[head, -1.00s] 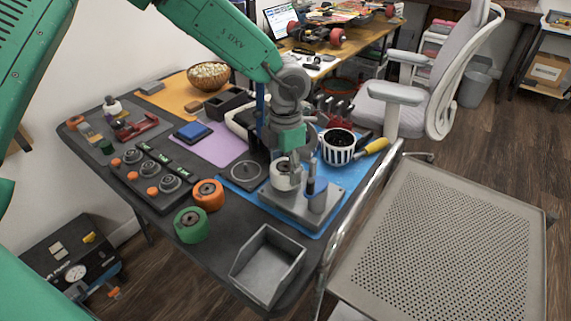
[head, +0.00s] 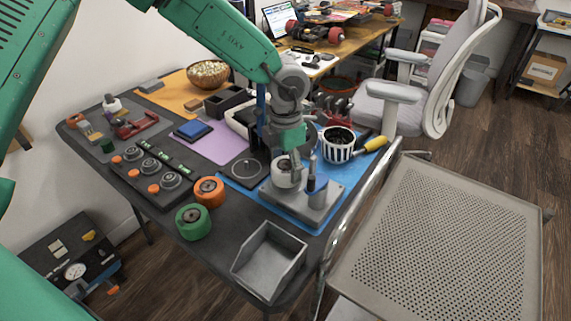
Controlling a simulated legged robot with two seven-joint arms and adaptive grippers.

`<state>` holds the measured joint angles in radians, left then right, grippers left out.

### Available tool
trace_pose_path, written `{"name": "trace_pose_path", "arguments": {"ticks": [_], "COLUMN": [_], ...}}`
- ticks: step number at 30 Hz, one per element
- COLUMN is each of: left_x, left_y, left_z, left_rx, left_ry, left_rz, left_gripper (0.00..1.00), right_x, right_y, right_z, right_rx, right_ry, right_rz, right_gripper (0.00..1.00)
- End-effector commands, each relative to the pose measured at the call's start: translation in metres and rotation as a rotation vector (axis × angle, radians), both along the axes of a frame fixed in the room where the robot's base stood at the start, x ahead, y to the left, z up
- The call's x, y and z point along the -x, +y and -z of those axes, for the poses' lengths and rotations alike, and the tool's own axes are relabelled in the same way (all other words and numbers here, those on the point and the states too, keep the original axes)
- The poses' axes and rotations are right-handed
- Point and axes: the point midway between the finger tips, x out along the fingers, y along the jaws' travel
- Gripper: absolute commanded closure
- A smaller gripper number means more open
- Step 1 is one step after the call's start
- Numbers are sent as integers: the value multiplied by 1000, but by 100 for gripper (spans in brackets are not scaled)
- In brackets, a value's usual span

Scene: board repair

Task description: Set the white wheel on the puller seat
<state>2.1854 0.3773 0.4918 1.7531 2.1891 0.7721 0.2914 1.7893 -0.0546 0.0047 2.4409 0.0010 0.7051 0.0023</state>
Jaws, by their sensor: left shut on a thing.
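The white wheel (head: 284,174) is in my left gripper (head: 287,160), which reaches down from above and is shut on it. The wheel is at the left part of the grey puller block (head: 297,203), right over or on its seat. I cannot tell whether it touches the seat, as the gripper and wheel hide it. A dark upright post with a blue-grey holder (head: 315,190) stands on the block just right of the wheel. My right gripper is not in view.
An orange wheel (head: 209,192) and a green wheel (head: 193,221) lie left of the block. A grey open tray (head: 268,261) is at the front. A striped cup (head: 338,145) stands behind right.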

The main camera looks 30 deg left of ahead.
Motion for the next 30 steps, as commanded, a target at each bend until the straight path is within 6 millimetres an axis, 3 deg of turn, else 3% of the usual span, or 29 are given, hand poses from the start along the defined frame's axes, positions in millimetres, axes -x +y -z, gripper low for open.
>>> {"name": "trace_pose_path", "arguments": {"ticks": [1, 30], "left_x": [7, 10], "left_y": [3, 2], "left_z": [10, 24], "left_rx": [-10, -16], "left_ry": [24, 30], "left_rz": [3, 13], "left_gripper": [77, 77], "right_x": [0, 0], "right_y": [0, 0], "right_z": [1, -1], "right_rx": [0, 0], "right_ry": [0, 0], "right_rz": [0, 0], "right_gripper": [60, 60]}}
